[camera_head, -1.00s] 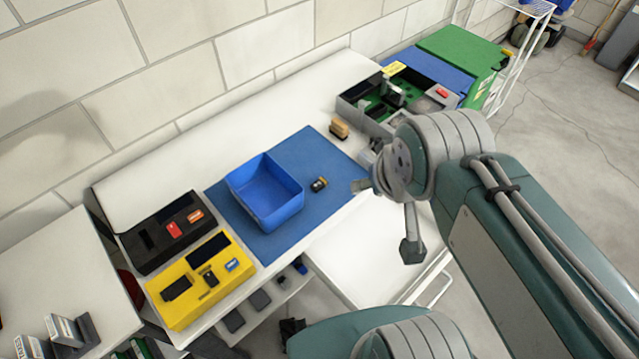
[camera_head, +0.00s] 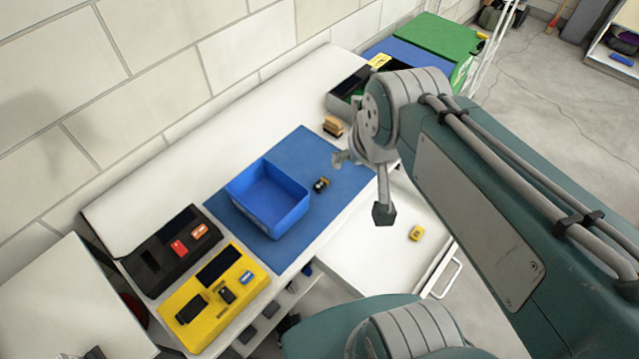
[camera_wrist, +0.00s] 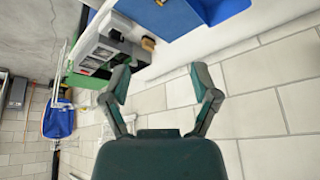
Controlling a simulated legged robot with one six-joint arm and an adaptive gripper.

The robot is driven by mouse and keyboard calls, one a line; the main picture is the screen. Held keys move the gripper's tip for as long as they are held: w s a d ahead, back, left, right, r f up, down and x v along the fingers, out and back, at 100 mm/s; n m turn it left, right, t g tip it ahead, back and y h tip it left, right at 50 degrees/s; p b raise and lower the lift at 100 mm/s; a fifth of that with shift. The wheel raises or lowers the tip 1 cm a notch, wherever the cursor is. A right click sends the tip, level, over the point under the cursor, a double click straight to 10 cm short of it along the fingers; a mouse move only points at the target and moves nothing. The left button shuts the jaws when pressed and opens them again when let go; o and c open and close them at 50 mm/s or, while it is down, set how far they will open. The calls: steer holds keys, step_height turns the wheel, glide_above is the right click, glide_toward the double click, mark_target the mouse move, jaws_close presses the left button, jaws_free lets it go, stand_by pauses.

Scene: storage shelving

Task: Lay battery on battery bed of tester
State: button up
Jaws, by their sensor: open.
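A yellow device (camera_head: 200,325) that looks like a tester sits at the front left, with a dark window, black fittings and a blue part on top. A black device (camera_head: 150,266) with red and orange parts stands behind it. I cannot tell which fitting is the battery bed. My gripper (camera_wrist: 161,84) is open and empty in the wrist view, its two green fingers spread. It is above the bench, away from the battery-like piece.
The blue bin (camera_head: 268,222) stands mid-mat. A brown block (camera_head: 333,126) lies beyond it. A dark parts tray (camera_head: 345,92) is partly hidden by my arm. A small yellow block (camera_head: 416,233) lies in an open white drawer. White bench behind the mat is clear.

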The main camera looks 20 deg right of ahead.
steer(key=m+g, duration=0.5)
steer(key=m, duration=0.5)
glide_above(323, 182)
step_height(323, 182, down, 22)
step_height(323, 182, down, 11)
steer(key=shift+f, duration=0.2)
jaws_close()
